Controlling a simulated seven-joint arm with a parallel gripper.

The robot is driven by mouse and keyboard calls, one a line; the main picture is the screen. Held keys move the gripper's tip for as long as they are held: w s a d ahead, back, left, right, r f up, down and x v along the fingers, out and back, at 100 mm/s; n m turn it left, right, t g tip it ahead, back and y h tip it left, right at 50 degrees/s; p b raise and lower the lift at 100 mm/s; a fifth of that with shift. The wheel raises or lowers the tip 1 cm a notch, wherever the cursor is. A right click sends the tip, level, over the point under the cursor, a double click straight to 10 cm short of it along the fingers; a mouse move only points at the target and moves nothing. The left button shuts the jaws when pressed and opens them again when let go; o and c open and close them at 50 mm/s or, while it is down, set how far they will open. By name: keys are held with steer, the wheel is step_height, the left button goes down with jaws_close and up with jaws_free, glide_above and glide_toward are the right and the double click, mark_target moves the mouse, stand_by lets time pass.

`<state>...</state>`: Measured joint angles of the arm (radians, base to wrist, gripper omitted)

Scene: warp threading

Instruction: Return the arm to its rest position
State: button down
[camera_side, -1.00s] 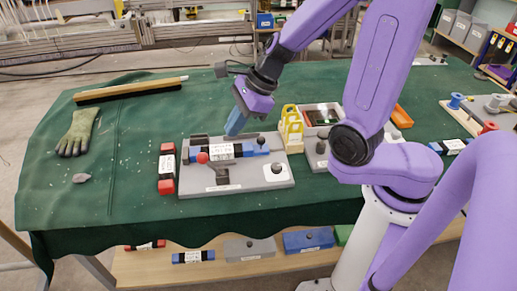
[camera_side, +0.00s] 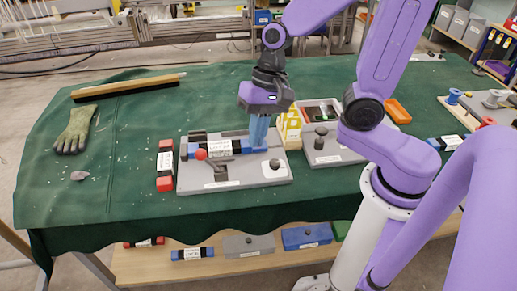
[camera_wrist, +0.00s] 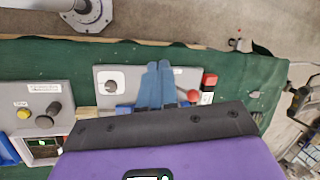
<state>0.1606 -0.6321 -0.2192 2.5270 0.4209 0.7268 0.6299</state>
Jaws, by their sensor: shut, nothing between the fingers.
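My gripper (camera_side: 258,132) points straight down in the side view, its blue fingers shut and empty. Its tips appear over or just behind the right end of the blue warp piece (camera_side: 236,147) on the grey fixture (camera_side: 232,177); the exact gap cannot be told. The piece has a white label and lies along the fixture. In the wrist view the shut fingers (camera_wrist: 155,88) hang over the fixture (camera_wrist: 103,74) and hide its middle. A red ball knob (camera_side: 201,154) stands at the fixture's left, and a dark knob (camera_side: 275,164) at its right.
A red and black block with a white label (camera_side: 165,165) lies left of the fixture. A yellow stand (camera_side: 290,127) and a second grey box (camera_side: 330,150) are close on the right. A glove (camera_side: 76,130) and a brush (camera_side: 127,88) lie on the green cloth at left.

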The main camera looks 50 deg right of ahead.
steer(key=s+d+n+h, duration=0.1)
steer(key=s+d+n, duration=0.2)
steer(key=s+n, duration=0.3)
steer(key=s+d+r+n+h, duration=0.1)
steer(key=s+d+n+h, duration=0.1)
steer(key=s+n, duration=0.5)
steer(key=shift+d+n, duration=0.9)
steer(key=shift+n, duration=1.5)
steer(key=c, duration=1.8)
jaws_free()
